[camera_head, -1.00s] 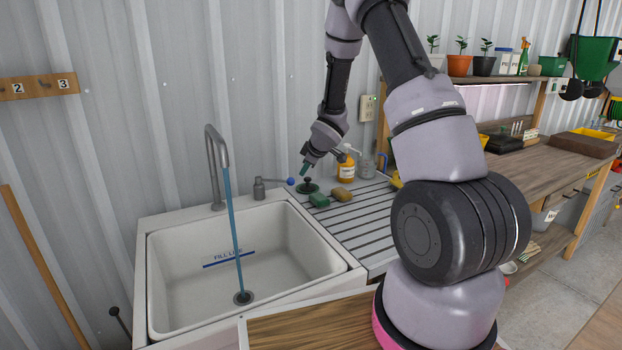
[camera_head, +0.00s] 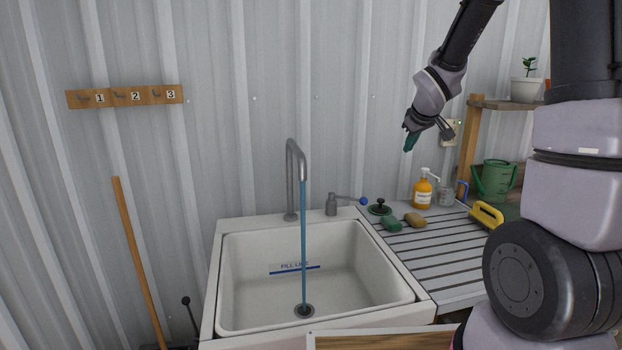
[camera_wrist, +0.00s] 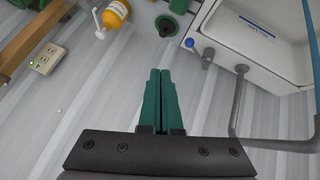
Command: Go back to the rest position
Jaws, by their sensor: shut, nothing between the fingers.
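My gripper (camera_head: 410,141) is in the air above the right side of the sink and drainboard, in front of the corrugated wall. In the wrist view its two green fingers (camera_wrist: 160,72) are pressed together with nothing between them. The white sink (camera_head: 240,232) stands below and to the left, with water running from its grey faucet (camera_head: 292,180) down to the drain. The lever with a blue knob (camera_head: 363,201) is right of the faucet.
On the ribbed drainboard (camera_head: 440,255) are a green stopper (camera_head: 380,208), a green sponge (camera_head: 391,224), a tan sponge (camera_head: 415,220), an orange pump bottle (camera_head: 422,192) and a yellow-handled brush (camera_head: 487,214). A watering can (camera_head: 495,180) stands behind. A numbered hook rail (camera_head: 125,96) hangs left.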

